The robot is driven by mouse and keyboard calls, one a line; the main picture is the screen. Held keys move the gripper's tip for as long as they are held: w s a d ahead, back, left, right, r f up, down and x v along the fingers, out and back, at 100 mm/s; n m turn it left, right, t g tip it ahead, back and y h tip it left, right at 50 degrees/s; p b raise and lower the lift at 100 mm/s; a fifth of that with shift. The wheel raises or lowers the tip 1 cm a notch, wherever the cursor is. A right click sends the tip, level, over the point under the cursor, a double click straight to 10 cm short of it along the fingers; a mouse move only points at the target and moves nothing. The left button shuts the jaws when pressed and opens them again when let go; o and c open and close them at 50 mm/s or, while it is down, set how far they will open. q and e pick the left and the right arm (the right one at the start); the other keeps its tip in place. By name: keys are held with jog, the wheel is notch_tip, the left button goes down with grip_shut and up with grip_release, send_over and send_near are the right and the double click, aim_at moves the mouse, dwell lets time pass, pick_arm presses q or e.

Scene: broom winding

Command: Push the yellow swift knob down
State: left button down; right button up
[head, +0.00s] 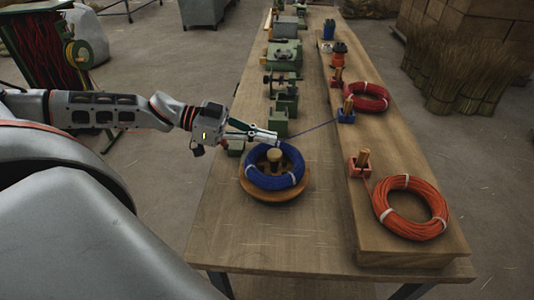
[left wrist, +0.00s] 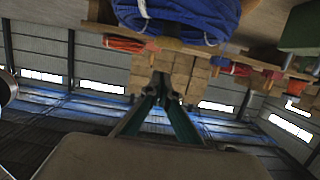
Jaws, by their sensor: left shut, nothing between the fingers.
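The swift, a round wooden disc (head: 273,194), stands on the table's near half and carries a blue coil (head: 262,181). A tan-yellow post with a flat head, the knob (head: 274,155), rises in the middle of the coil. My left gripper (head: 276,137) is shut and empty, just behind and above the knob, apart from it as far as I can tell. In the left wrist view, the left gripper's fingers (left wrist: 161,85) are together, and the blue coil (left wrist: 185,15) shows at the top. My right gripper is not in view.
An orange coil (head: 410,207) and a red coil (head: 366,97) lie on that board. Green machines (head: 285,55) line the table behind. The table's near left corner is clear.

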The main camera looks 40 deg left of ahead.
aim_at(275, 158)
pick_arm(q)
notch_tip(275, 158, down, 2)
jog(key=shift+a+f+b, duration=0.1)
jog(key=shift+f+b, duration=0.2)
jog(key=shift+b, duration=0.05)
jog(key=shift+f, duration=0.25)
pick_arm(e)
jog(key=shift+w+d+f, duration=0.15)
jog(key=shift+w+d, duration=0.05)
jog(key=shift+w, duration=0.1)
